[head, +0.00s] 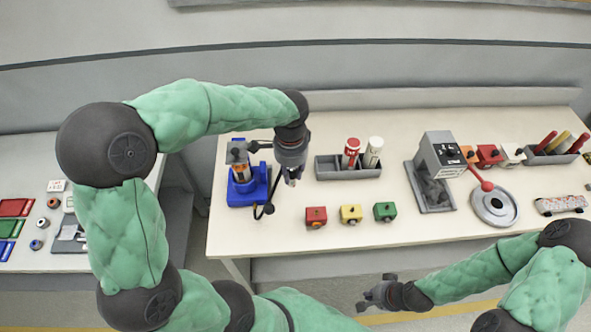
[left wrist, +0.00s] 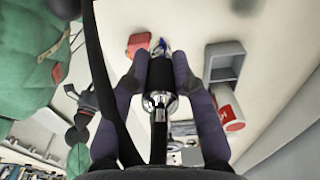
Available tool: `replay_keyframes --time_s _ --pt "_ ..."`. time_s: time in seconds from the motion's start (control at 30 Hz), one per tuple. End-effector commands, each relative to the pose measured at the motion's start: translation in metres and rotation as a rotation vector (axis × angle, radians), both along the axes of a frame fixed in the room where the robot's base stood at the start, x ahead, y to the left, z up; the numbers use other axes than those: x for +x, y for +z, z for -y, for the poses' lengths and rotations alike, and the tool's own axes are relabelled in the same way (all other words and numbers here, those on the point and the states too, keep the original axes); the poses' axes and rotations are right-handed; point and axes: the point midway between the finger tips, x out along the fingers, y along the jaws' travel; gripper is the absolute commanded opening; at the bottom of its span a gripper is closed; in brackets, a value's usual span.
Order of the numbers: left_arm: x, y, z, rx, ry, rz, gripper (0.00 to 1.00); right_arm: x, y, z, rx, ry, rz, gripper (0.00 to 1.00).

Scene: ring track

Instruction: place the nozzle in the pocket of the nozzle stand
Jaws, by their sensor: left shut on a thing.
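My left gripper (head: 292,178) points down over the table, just right of the blue stand (head: 262,186). This stand looks like the nozzle stand and has a grey and orange upper part. In the left wrist view my left gripper (left wrist: 166,92) is shut on the nozzle (left wrist: 160,77), a black cylinder with a shiny metal end, held between both fingers. A black hose (head: 265,209) loops beside the stand. The nozzle's tip and the stand's pocket cannot be made out clearly. My right gripper (head: 374,293) is low in front of the table, empty, with its fingers apart.
Red (head: 316,217), yellow (head: 351,214) and green (head: 385,211) blocks stand in front. A grey bin (head: 330,172) holding two bottles is right of my left gripper. A grey machine (head: 437,155) stands further right.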

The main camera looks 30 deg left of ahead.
Motion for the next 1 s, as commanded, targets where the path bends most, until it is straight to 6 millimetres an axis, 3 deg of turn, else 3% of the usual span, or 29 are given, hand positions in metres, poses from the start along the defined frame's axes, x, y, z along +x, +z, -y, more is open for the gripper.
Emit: replay_keyframes --time_s 0.1,0.27,0.7,1.0 --pt "0.003 -0.005 -0.02 0.002 0.055 0.0 0.0 0.0 -0.01 0.0 0.0 0.0 0.0 0.0" --pt "0.014 -0.01 -0.032 0.003 0.078 -0.003 0.0 0.0 -0.014 0.0 0.0 0.0 0.0 0.0" --pt "0.091 -0.051 -0.067 0.004 0.076 -0.002 0.0 0.0 -0.03 0.0 0.0 0.0 0.0 0.0" --pt "0.121 -0.091 -0.081 0.003 0.075 -0.001 0.0 0.0 -0.041 0.0 0.0 0.0 0.0 0.0"
